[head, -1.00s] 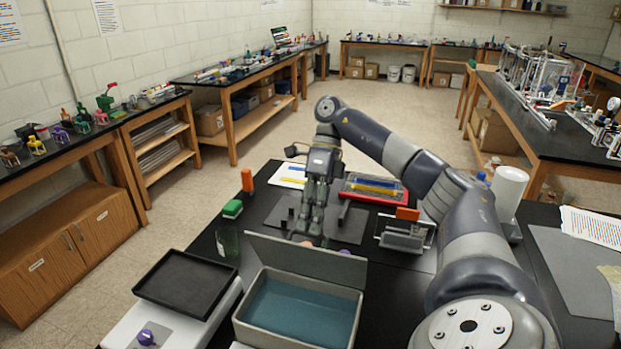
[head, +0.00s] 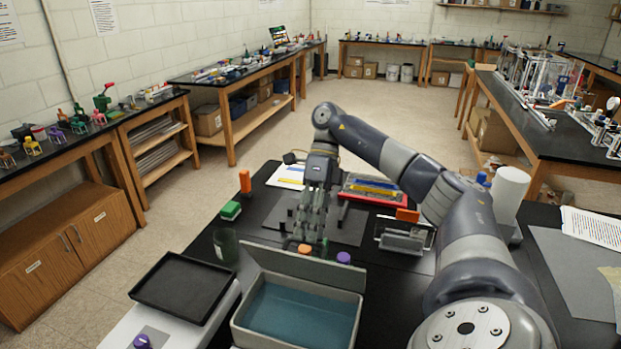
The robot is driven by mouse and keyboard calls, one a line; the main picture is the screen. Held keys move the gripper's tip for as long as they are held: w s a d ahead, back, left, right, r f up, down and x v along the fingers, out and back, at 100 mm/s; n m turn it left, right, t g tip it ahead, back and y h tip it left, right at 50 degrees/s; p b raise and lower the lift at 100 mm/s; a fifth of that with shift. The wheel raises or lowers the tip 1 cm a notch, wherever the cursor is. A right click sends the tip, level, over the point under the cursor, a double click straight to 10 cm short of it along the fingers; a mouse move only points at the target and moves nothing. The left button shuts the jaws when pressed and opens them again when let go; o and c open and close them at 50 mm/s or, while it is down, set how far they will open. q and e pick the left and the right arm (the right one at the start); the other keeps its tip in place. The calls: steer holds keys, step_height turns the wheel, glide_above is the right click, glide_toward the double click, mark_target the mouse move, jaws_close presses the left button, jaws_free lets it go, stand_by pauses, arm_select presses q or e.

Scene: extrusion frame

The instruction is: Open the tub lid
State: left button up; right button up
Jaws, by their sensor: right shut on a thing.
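The grey tub (head: 237,335) stands at the front of the black table, with blue-green contents showing inside. Its grey lid (head: 335,272) is raised at the tub's far side and leans back, so the tub is open on top. My right gripper (head: 311,243) reaches down from behind to the lid's upper edge and is shut on the lid. The lid hides part of the fingertips, so the exact grip is unclear. My left gripper is out of view.
An orange-topped item (head: 304,249) and a purple-topped item (head: 343,257) stand close behind the lid. A dark glass (head: 225,245) and a black tray (head: 180,288) are to the left. A metal holder with an orange block (head: 407,215) stands to the right.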

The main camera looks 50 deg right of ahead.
steer(key=v, duration=1.2)
stand_by(1.5)
steer(key=shift+f, duration=0.15)
stand_by(0.6)
